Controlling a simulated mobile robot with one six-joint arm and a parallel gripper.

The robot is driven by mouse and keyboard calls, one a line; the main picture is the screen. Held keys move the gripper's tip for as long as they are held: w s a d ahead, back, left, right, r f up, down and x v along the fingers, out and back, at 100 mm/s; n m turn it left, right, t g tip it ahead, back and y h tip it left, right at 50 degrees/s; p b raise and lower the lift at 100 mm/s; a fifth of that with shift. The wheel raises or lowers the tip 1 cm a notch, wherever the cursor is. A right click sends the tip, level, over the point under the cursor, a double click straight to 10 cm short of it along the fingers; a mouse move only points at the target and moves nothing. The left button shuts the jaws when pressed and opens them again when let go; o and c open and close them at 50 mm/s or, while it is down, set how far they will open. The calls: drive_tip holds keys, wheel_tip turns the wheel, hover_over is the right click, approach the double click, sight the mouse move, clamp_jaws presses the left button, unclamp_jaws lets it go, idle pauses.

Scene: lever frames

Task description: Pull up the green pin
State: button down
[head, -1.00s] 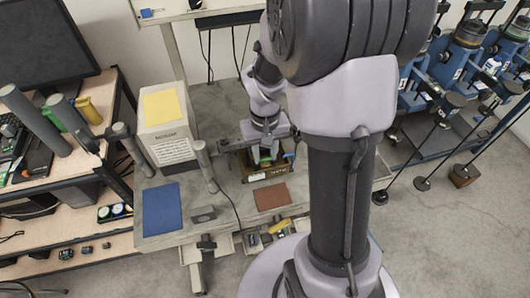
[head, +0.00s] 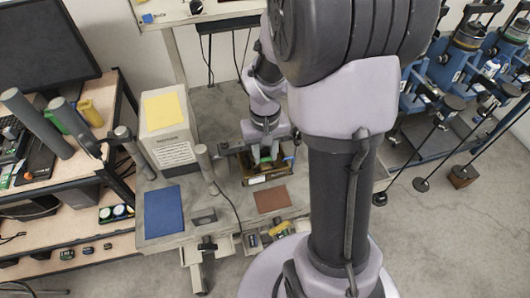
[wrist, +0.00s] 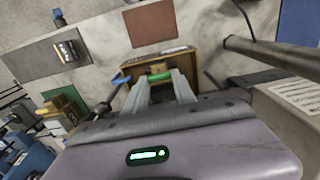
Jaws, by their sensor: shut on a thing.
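The green pin (wrist: 160,77) shows as a short green bar between my fingertips in the wrist view. My gripper (wrist: 161,84) is shut on it, with one pale finger at each side. The pin sits at the near side of a brown open box-like fixture (wrist: 183,60). In the head view my gripper (head: 265,158) points down into the fixture (head: 268,181) on the grey bench, and a bit of green shows at its fingers. The pin's lower part is hidden.
A blue lever-like part (wrist: 121,78) stands beside the pin. A brown mat (head: 271,200) lies in front of the fixture. A grey upright post (head: 205,163) and a blue mat (head: 163,212) are to the left. A pale box (head: 168,138) with a yellow top stands behind them.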

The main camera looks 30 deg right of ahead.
drive_tip(key=c, duration=1)
unclamp_jaws()
wheel_tip(320, 180, up, 18)
drive_tip(key=p, duration=0.5)
drive_tip(key=shift+f, duration=0.2)
